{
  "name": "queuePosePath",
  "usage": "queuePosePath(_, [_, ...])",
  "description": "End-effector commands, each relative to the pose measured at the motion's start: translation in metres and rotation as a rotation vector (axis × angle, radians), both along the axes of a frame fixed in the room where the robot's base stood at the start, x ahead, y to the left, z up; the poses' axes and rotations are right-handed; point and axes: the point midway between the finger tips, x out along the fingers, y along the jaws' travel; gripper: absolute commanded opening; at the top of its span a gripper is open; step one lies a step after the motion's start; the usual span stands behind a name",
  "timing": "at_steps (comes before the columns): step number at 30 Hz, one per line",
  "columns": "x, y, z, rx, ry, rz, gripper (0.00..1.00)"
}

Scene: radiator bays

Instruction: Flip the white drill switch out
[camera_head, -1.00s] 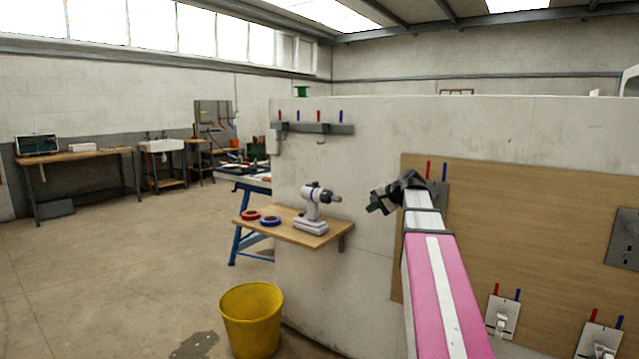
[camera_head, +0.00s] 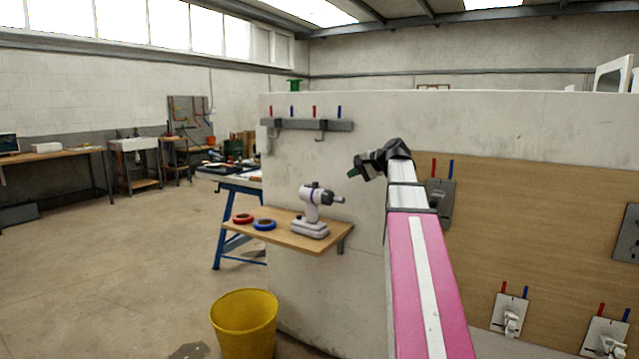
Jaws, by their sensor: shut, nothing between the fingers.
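The white drill (camera_head: 313,210) stands upright on a small wooden shelf (camera_head: 296,240) fixed to the end of the partition wall. Its dark chuck points right. Its switch is too small to make out. My gripper (camera_head: 357,172) is to the right of the drill and higher in the picture, at the end of my pink and white arm. It points left, is shut and holds nothing. A clear gap shows between it and the drill in the picture.
A red tape roll (camera_head: 243,218) and a blue one (camera_head: 265,224) lie left of the drill. A yellow bucket (camera_head: 245,322) stands on the floor below. A hook rail (camera_head: 312,125) is above. A wooden board (camera_head: 540,215) with switch plates is at right.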

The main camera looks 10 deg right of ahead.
Motion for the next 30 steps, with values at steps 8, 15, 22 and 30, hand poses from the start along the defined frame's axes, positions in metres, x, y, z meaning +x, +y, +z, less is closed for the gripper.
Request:
queuePosePath(8, [0.004, 0.003, -0.003, -0.001, 0.001, 0.0, 0.0])
queuePosePath(15, [0.026, 0.025, -0.021, -0.001, 0.002, 0.002, 0.0])
queuePosePath(22, [0.052, 0.052, -0.042, 0.0, 0.001, 0.002, 0.0])
queuePosePath(30, [0.08, 0.079, -0.05, -0.002, 0.0, 0.002, 0.0])
